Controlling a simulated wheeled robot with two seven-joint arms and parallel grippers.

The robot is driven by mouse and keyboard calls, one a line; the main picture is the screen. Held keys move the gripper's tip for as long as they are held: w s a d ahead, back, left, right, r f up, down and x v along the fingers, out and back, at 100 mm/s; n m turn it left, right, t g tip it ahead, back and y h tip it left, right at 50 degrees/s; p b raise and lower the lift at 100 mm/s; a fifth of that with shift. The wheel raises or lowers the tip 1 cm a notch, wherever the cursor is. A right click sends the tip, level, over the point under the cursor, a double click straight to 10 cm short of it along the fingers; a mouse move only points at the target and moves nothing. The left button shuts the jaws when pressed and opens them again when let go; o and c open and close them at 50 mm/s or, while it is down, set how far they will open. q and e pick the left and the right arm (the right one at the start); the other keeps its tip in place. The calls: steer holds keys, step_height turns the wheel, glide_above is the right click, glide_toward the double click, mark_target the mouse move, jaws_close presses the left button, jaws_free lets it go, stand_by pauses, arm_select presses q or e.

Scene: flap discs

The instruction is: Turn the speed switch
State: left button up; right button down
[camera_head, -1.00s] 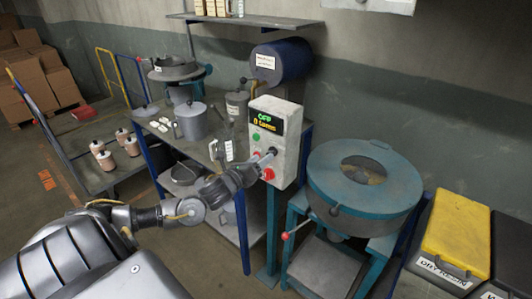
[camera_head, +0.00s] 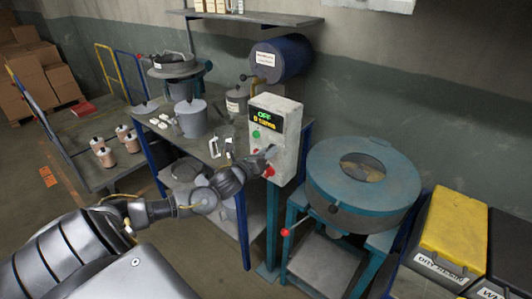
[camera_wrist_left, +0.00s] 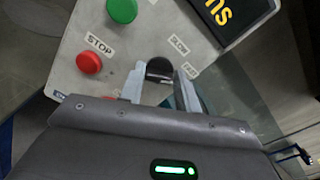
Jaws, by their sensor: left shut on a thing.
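In the left wrist view the black speed switch (camera_wrist_left: 160,69) is between my gripper's fingers, beside labels SLOW and FAST (camera_wrist_left: 184,58). My left gripper (camera_head: 268,153) is at the box front and shut on the switch; the fingers hide part of it. In the left wrist view the left gripper (camera_wrist_left: 160,86) shows both pale fingers beside the knob. My right gripper is not in view.
A green button (camera_wrist_left: 122,10) and a red STOP button (camera_wrist_left: 89,63) sit close to the fingers. A round teal machine (camera_head: 325,185) stands right of the box. The workbench (camera_head: 218,133) with pots is behind left. A yellow-lidded bin (camera_head: 457,240) is at the right.

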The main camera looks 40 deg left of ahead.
arm_select(q)
steer(key=shift+n, duration=0.4)
steer(key=shift+a+f+n+p, duration=0.1)
steer(key=shift+n+p, duration=0.8)
steer(key=shift+n, duration=1.85)
steer(key=shift+f+n+p, duration=0.1)
steer(key=shift+n+p, duration=0.75)
steer(key=shift+n, duration=1.9)
steer(key=o, duration=1)
